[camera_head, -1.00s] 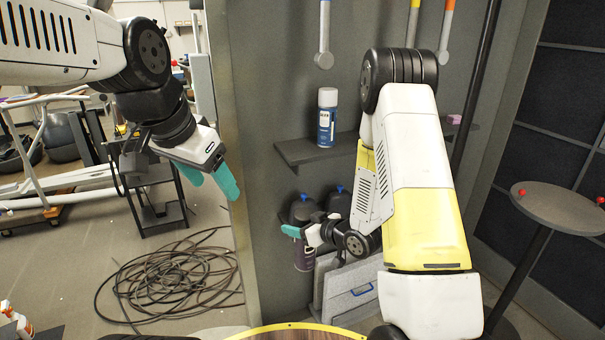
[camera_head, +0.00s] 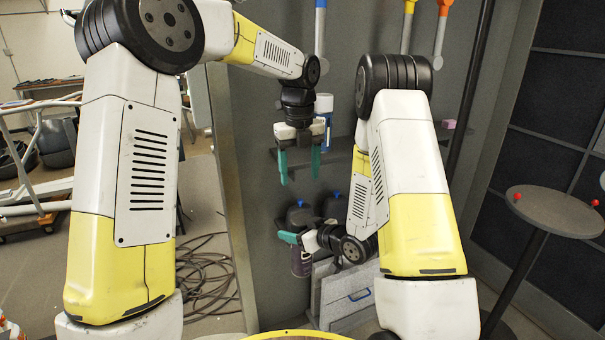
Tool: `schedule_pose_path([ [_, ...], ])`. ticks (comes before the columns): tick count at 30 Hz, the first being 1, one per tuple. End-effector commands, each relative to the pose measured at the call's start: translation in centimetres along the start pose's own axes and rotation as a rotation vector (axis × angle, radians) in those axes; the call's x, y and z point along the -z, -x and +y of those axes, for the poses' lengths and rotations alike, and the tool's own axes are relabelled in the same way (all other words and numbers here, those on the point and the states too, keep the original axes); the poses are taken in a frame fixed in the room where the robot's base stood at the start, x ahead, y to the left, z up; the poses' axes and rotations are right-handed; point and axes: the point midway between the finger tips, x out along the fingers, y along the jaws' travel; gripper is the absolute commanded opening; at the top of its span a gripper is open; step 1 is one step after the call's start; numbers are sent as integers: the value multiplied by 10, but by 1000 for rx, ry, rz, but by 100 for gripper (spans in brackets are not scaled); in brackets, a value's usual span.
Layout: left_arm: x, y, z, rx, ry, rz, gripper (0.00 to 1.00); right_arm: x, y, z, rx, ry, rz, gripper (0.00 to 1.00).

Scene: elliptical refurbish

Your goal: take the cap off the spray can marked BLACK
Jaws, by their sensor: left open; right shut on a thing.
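A dark purple can (camera_head: 302,264) is upright below the shelf, at my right gripper (camera_head: 288,237). The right gripper reaches left from its arm and is shut on this can near its upper part. The jaws cover part of the can, and I cannot read its label or make out its cap. My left gripper (camera_head: 300,176) points down, open and empty, above the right gripper and apart from the can. A blue can with a white top (camera_head: 324,104) stands on the wall shelf, partly hidden behind the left gripper.
The wall shelf (camera_head: 342,147) lies behind the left gripper. Dark bottles with blue tops (camera_head: 299,214) stand behind the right gripper. Grey panels or cases (camera_head: 347,296) lean below. A round table (camera_head: 556,211) is at the right. A cable pile (camera_head: 203,277) lies on the floor.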

Motion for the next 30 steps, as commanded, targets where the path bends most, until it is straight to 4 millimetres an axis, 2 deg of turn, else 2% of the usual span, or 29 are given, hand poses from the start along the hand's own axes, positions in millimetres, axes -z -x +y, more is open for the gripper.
schedule_pose_path([
  [3,-2,-8,-7,-8,-68,11,64,1,0,0,0,1,2,0],
  [8,-2,-23,-8,-11,-86,15,64,1,0,0,0,1,2,0],
  [22,0,-106,-7,-10,-83,15,64,1,0,0,0,1,2,0],
  [30,-1,-127,-7,-9,-82,12,64,2,0,0,0,1,4,0],
])
